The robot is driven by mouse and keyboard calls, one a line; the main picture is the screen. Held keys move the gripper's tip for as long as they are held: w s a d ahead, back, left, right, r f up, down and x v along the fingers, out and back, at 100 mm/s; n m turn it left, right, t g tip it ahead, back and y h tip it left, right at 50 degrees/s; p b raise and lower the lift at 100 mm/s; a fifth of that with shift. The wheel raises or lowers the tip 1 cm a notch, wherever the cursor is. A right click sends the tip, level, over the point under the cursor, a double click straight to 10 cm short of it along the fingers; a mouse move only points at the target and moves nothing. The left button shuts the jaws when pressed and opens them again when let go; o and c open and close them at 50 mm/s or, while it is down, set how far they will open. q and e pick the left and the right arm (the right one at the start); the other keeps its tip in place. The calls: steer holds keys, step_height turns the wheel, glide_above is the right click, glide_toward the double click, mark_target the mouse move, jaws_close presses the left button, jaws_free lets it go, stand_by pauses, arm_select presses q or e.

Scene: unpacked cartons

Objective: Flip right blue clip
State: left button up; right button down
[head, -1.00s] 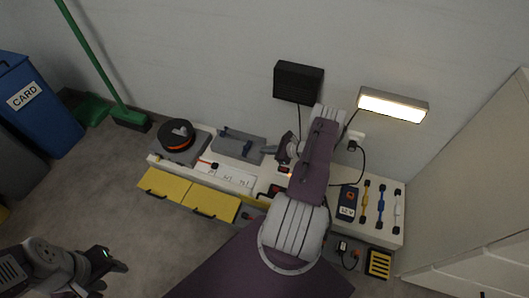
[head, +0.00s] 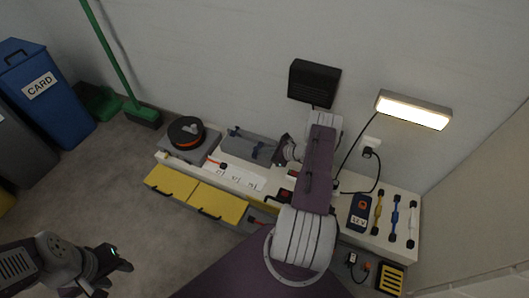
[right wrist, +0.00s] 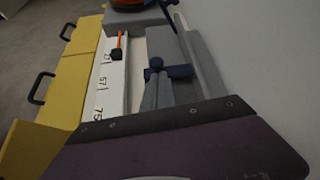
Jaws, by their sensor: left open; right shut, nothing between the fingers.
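A grey fixture plate (head: 236,147) lies on the bench. A left blue clip (head: 234,132) is near its far left end and the right blue clip (head: 257,150) near its right end. In the right wrist view the right blue clip (right wrist: 155,67) shows close up, with a blue arm pointing right. My right gripper (head: 277,154) is at the right end of the plate, beside the right clip. Its shut, empty fingers (right wrist: 158,82) appear just below the clip; I cannot tell whether they touch it. My left gripper (head: 125,259) is open and empty at lower left, away from the bench.
A black reel (head: 186,131) stands left of the plate. A numbered white strip (head: 240,178) and yellow drawers (head: 218,203) are in front. A meter (head: 359,212) and coloured leads (head: 394,217) lie right. A lamp (head: 413,110) hangs above.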

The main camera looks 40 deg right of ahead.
steer(key=shift+d+r+p, duration=0.1)
steer(key=shift+r+p, duration=0.35)
steer(key=shift+w+d+r+p, duration=0.1)
steer(key=shift+r+p, duration=0.2)
steer(key=shift+w+d+r+p, duration=0.2)
steer(key=shift+d+r+p, duration=0.15)
steer(key=shift+r+p, duration=0.15)
steer(key=shift+w+d+r, duration=0.2)
steer(key=shift+d+r, duration=0.2)
steer(key=shift+d, duration=0.05)
steer(key=shift+w+d+r, duration=0.3)
steer(key=shift+d, duration=0.25)
